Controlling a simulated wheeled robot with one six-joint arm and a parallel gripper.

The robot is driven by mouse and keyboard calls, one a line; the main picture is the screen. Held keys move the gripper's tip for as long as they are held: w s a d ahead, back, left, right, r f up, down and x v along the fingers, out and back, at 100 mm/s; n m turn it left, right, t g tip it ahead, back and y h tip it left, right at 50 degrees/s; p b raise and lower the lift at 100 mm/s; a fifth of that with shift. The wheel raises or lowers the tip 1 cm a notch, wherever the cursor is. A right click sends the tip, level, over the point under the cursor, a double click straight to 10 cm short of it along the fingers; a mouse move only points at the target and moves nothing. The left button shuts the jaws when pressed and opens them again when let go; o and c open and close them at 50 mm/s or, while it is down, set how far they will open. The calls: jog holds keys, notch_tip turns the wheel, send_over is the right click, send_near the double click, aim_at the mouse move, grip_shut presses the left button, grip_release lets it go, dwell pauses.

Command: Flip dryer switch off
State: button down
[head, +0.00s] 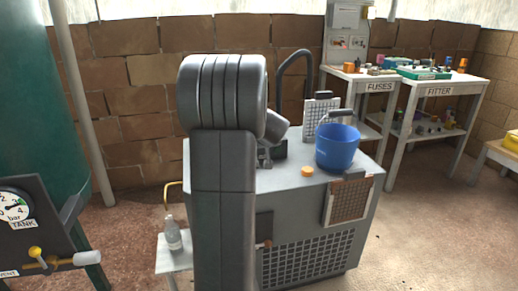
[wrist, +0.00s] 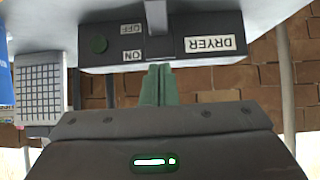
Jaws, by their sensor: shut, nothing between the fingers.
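In the wrist view, the dryer switch box (wrist: 205,27) is dark and appears upside down, with a white DRYER label (wrist: 210,44). A grey lever (wrist: 156,15) stands at its middle, running to the picture's top edge. The OFF label (wrist: 131,28) is beside the lever and the ON label (wrist: 132,55) is nearer my gripper. A dull green round lamp or button (wrist: 98,44) is on the box. My gripper (wrist: 159,70) has its green fingers together and empty, close to the box's edge below the lever; contact is unclear. In the head view my arm hides the gripper.
A grey machine cabinet (head: 303,205) carries a blue bucket (head: 337,148) and an orange cap (head: 307,171). A bottle (head: 172,236) stands on a small stand at left. The FUSES (head: 380,87) and FITTER (head: 439,92) benches are at back right. Floor at right is open.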

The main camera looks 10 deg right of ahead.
jog(key=s+r, duration=0.2)
jog(key=s, duration=0.6)
jog(key=shift+s+d+r, duration=0.15)
jog(key=shift+s+r, duration=0.25)
jog(key=shift+w, duration=0.1)
